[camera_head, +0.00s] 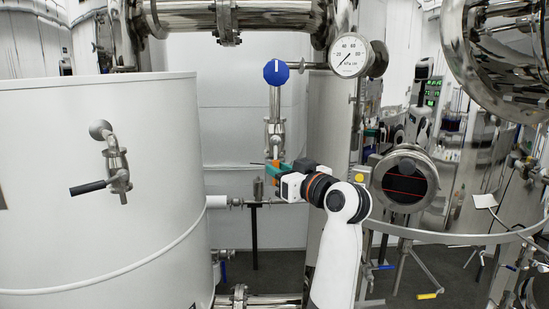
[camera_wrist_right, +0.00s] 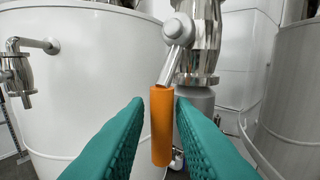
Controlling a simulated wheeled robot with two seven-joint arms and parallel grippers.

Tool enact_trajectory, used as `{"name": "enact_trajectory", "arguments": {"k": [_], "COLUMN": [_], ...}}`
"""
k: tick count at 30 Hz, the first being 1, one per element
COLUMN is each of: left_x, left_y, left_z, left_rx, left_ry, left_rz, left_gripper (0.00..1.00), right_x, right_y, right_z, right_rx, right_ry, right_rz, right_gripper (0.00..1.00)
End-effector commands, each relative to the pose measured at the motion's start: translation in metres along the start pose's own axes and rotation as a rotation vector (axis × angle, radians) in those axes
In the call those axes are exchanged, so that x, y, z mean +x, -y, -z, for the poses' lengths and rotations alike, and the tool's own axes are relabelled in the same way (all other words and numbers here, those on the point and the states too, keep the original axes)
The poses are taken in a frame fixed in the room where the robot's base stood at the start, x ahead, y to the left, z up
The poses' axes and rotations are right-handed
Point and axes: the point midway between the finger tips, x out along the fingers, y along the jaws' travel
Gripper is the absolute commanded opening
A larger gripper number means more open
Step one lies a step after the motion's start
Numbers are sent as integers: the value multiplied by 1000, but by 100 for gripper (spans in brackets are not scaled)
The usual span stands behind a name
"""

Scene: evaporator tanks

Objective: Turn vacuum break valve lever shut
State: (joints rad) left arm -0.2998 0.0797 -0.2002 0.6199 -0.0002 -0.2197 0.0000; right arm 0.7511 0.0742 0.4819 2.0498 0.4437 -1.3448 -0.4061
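The valve lever has an orange handle (camera_wrist_right: 161,125) that hangs down, slightly tilted, from a silver valve body (camera_wrist_right: 200,40) in the right wrist view. In the head view the valve body (camera_head: 275,135) stands on a vertical pipe under a blue knob (camera_head: 276,72). My right gripper (camera_head: 271,166) is at the lever there, which it partly hides. In the wrist view its teal fingers (camera_wrist_right: 160,103) are apart, one on each side of the handle. A gap shows on the left; the right finger is very close to the handle, and contact is unclear. My left gripper is out of view.
A large white tank (camera_head: 100,240) fills the left, with a black-handled valve (camera_head: 88,187) on its wall. A pressure gauge (camera_head: 349,55) is above my right arm. A round sight port (camera_head: 405,182) is to the right. Pipes run along the top.

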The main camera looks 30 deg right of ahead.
Motion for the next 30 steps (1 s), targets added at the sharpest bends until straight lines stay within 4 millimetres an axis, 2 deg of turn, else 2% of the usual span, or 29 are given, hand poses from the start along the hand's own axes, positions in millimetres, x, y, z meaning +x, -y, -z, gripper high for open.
{"name": "enact_trajectory", "arguments": {"k": [1,6,15,16,20,30], "left_x": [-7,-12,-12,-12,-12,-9], "left_y": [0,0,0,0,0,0], "left_z": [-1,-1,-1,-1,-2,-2], "left_rx": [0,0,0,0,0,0], "left_ry": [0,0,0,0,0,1], "left_rz": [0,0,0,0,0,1], "left_gripper": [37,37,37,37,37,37], "right_x": [7,21,23,23,23,25], "right_y": [0,0,0,0,0,2], "right_z": [-3,-1,0,0,0,1], "right_rx": [2,1,0,0,-1,7], "right_ry": [-1,0,1,1,1,6], "right_rz": [-1,-1,1,1,0,1], "right_gripper": [22,22,22,21,0,0]}}
